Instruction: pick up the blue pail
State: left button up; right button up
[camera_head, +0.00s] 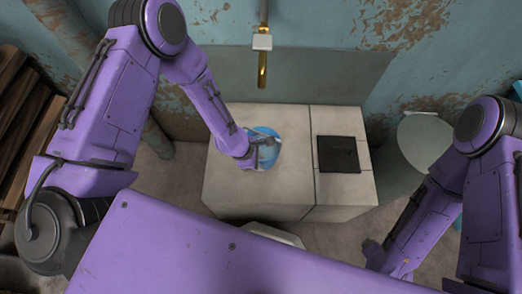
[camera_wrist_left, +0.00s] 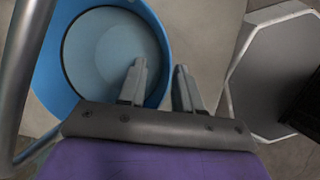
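The blue pail (camera_head: 271,133) stands on the pale block counter, partly hidden by my left gripper (camera_head: 266,141). In the left wrist view the pail (camera_wrist_left: 157,25) fills the upper left, with its round, pale blue-grey inside showing. My left gripper (camera_wrist_left: 162,76) has its fingers apart. One finger overlaps the inside of the pail and the other is outside the rim, so the rim shows between them. I cannot tell whether either finger touches the wall. My right gripper (camera_head: 374,256) is low on the right, away from the pail, partly hidden; its finger state is unclear.
The pale counter (camera_head: 235,192) has a dark square recess (camera_head: 338,154) on its right part. A brass tap (camera_head: 262,68) hangs above the counter behind the pail. A grey-green rounded bin (camera_head: 420,140) stands at right. Wooden slats (camera_head: 22,110) are at far left.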

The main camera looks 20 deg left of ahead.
pick_arm(q)
jog(key=x, duration=0.2)
jog(key=shift+w+d+f, duration=0.1)
jog(key=shift+f, duration=0.15)
grip_shut()
jog(key=shift+r, duration=0.15)
